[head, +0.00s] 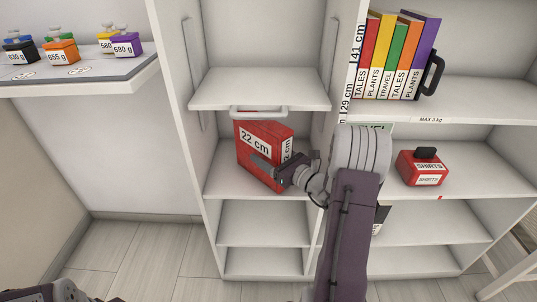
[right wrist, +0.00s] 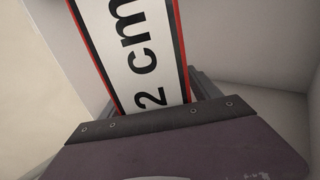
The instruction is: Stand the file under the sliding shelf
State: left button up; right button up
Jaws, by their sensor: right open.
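The red file (head: 257,136), labelled 22 cm, stands upright on a shelf board (head: 222,184) under the sliding shelf (head: 262,90), which has a handle at its front edge. My right gripper (head: 272,172) is open at the lower part of the file, with a finger across its front. In the right wrist view, the file's label (right wrist: 140,50) fills the middle, close in front of the gripper (right wrist: 150,115). The fingertips are mostly hidden there. My left arm shows only partly at the bottom left of the head view; its fingertips are out of sight.
Books (head: 395,60) stand between the tall side panel and a black bookend (head: 432,73) at the upper right. Several weights (head: 62,50) stand on a board at the upper left. The compartment below the file is empty.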

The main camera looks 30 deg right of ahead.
jog(key=shift+r, duration=0.15)
jog(key=p+v, duration=0.2)
jog(key=v, duration=1)
jog(key=shift+p, duration=0.4)
